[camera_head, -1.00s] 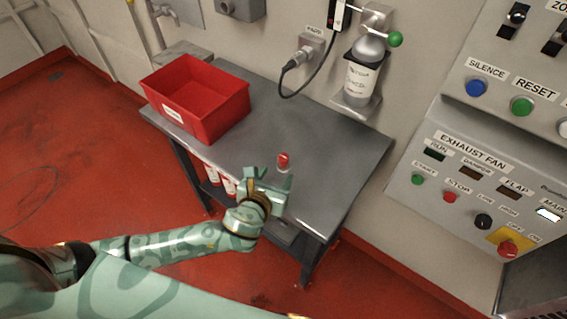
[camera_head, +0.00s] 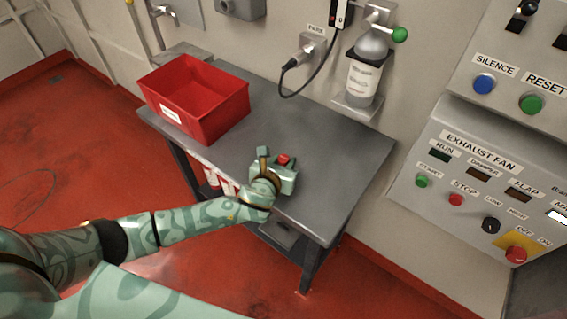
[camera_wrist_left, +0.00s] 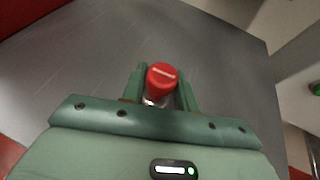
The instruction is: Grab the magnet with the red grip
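The magnet with the red grip (camera_head: 284,159) stands upright on the grey metal table. In the left wrist view its round red top (camera_wrist_left: 162,77) has a pale line across it, and a bit of shiny metal shows below. My left gripper (camera_head: 277,164) is low over the table at the magnet. In the left wrist view the two green fingers (camera_wrist_left: 160,88) stand apart, one on each side of the magnet, with narrow gaps beside it. The gripper body hides the magnet's lower part in the head view. My right gripper is not in view.
A red bin (camera_head: 222,122) stands on the left of the table (camera_head: 335,150). A grey bottle (camera_head: 364,75) sits in a wall bracket behind, with a cable and plug (camera_head: 291,64) beside it. A control panel (camera_head: 470,185) is at the right. The table around the magnet is clear.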

